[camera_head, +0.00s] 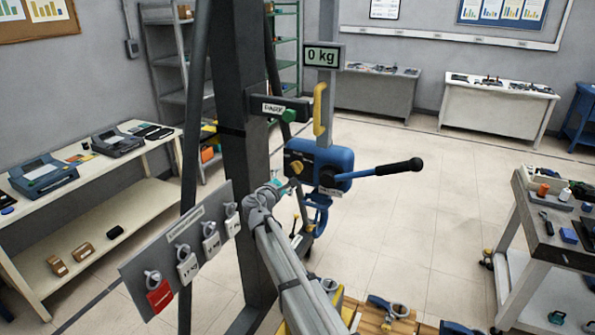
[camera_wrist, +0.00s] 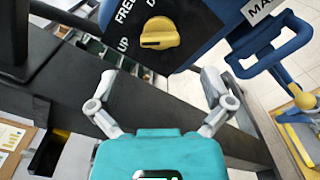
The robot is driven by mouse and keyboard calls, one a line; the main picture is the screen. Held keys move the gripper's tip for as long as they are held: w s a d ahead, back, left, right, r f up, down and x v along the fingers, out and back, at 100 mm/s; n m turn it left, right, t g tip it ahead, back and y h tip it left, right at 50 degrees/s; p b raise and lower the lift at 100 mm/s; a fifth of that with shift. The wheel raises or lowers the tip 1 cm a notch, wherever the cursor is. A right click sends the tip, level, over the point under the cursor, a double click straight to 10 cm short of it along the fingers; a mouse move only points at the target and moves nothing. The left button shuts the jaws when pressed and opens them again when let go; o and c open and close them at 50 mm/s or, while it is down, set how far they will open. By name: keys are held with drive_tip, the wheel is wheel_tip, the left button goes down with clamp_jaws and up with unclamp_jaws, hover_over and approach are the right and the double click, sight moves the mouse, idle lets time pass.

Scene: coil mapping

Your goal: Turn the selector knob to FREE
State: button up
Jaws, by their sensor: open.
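The yellow selector knob (camera_wrist: 160,33) sits on a dark plate lettered FREE, UP and a partly cut-off D in the wrist view. FREE is at its upper left, UP at its lower left. I cannot tell which label the knob points to. In the head view the knob (camera_head: 297,170) is on the left face of the blue hoist body (camera_head: 335,160). My gripper (camera_wrist: 160,78) is open and empty, its two fingers spread wide just below the knob in the picture and apart from it. In the head view my gripper (camera_head: 284,186) is close to the hoist's left side.
A lever with a black grip (camera_head: 402,167) sticks out right from the hoist. A yellow hook (camera_head: 320,108) and a 0 kg display (camera_head: 323,56) are above. A dark post (camera_head: 245,130) stands left, near a tag board (camera_head: 170,250). A cart (camera_head: 510,250) stands right.

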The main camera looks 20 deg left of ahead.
sight(294, 169)
drive_tip(key=shift+w+d, duration=0.15)
drive_tip(key=shift+w, duration=1.45)
drive_tip(key=shift+w+d, duration=0.1)
drive_tip(key=shift+w, duration=1.45)
